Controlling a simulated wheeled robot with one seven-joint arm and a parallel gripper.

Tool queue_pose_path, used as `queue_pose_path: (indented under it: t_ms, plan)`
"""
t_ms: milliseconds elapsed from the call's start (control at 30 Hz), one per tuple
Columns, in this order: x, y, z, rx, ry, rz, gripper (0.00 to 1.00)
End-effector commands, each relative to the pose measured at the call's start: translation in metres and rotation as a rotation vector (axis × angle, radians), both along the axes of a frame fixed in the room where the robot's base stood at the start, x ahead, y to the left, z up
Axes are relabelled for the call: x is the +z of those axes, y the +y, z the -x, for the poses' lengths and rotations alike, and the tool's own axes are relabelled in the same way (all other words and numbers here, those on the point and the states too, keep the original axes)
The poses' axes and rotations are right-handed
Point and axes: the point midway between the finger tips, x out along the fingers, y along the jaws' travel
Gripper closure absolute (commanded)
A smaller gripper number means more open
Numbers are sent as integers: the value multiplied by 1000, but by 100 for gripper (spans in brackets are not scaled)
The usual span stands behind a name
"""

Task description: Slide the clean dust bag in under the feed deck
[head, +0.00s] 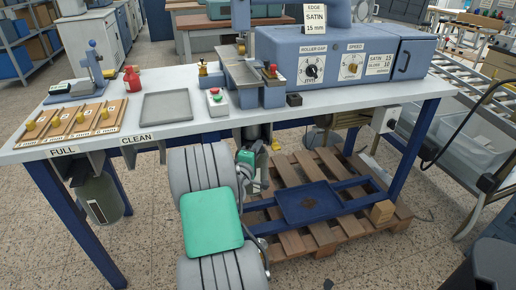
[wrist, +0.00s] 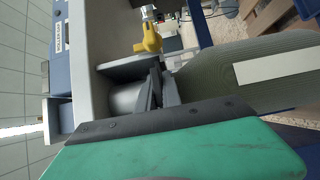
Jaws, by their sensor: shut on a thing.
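My gripper (wrist: 160,90) is shut on the dust bag (wrist: 235,82), a grey-green bag with a white strip, near its mouth end. A bare metal cylinder (wrist: 127,99) is close beside the fingertips in the wrist view; I cannot tell whether the bag touches it. In the head view my gripper (head: 258,160) is low at the bench's front edge, below the feed deck (head: 241,70). My arm hides most of the held bag there. Another grey-green bag (head: 99,200) hangs under the FULL label. No bag shows under the CLEAN label (head: 136,138).
A yellow knob or clamp (wrist: 148,40) is close above the fingers in the wrist view. A wooden pallet (head: 300,235) and a blue lower frame with a tray (head: 310,203) are under the bench. Blue bench legs (head: 75,225) stand at both sides.

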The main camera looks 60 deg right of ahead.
Motion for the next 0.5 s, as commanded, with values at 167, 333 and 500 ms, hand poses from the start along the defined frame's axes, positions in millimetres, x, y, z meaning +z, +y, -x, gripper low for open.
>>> queue_pose_path:
  t_ms: [167, 333, 500]
  plan:
    - [-1, 0, 0, 0, -1, 2, 100]
    - [-1, 0, 0, 0, -1, 2, 100]
    - [-1, 0, 0, 0, -1, 2, 85]
